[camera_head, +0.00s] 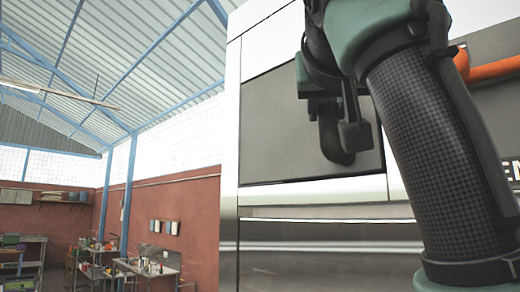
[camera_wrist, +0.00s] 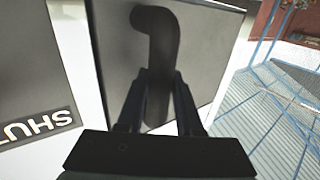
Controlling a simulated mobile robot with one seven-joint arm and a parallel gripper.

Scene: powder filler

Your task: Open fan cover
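The fan cover appears to be the flat grey panel (camera_head: 275,125) on the front of a white machine; it looks flush with the frame. It also fills the middle of the wrist view (camera_wrist: 112,40). A dark curved handle (camera_wrist: 157,38) stands on it, and shows in the head view (camera_head: 333,142) below my gripper (camera_head: 345,115). In the wrist view my gripper (camera_wrist: 160,78) has its two fingers apart, one on each side of the handle's straight part. I cannot tell whether either finger touches it. My arm hides the panel's upper right.
The white machine (camera_head: 310,215) fills the right half of the head view, with an orange bar (camera_head: 494,69) behind my arm. A second grey panel with cropped lettering (camera_wrist: 38,127) is beside the cover. Cluttered workbenches (camera_head: 150,268) stand far off, left.

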